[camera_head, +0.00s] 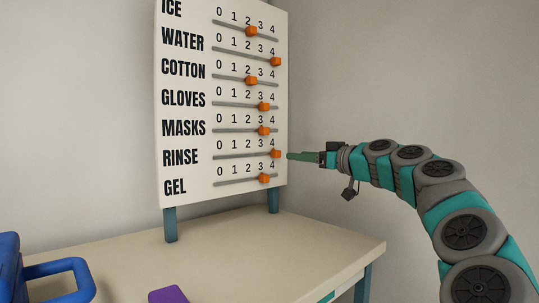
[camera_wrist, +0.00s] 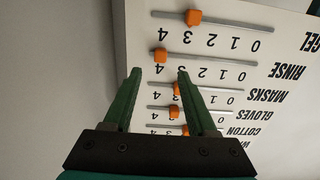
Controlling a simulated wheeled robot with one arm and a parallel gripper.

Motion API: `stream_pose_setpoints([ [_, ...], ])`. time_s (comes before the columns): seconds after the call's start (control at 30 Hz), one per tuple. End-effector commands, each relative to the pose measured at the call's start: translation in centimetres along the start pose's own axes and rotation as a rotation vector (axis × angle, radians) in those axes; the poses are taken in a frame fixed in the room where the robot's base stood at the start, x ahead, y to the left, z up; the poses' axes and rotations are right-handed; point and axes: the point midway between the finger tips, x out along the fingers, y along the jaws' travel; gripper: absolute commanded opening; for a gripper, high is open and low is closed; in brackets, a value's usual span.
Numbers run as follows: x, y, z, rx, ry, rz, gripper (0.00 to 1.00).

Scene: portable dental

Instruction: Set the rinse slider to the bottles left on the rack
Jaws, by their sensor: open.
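The white slider board (camera_head: 182,92) stands on the table with labelled rows. The rinse slider's orange knob (camera_head: 276,154) sits at the right end of its slot, at the mark 4. In the upside-down wrist view this rinse knob (camera_wrist: 161,55) is just beyond my fingertips, roughly between their lines. My gripper (camera_head: 289,155) is at the board's right edge, level with the rinse row. Its green fingers (camera_wrist: 159,71) are open, with nothing held. I cannot tell whether they touch the board. No bottles or rack are visible.
The gel knob (camera_head: 264,177) is at about 3 just below, and the masks knob (camera_head: 263,131) just above. A blue object with a handle (camera_head: 62,275) and a purple object (camera_head: 168,295) are at the front left. The beige table (camera_head: 270,255) is otherwise mostly clear.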

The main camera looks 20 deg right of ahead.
Motion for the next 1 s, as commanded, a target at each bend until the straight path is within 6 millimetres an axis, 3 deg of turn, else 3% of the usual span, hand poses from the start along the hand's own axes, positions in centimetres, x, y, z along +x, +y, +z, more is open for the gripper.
stream_pose_setpoints([
  [0.5,6.3,0.0,0.1,0.000,-0.003,-0.001,0.57],
  [0.7,7.5,0.0,-0.1,0.000,0.000,0.000,0.57],
  [1.0,7.7,-0.1,0.0,0.000,0.000,-0.001,0.57],
])
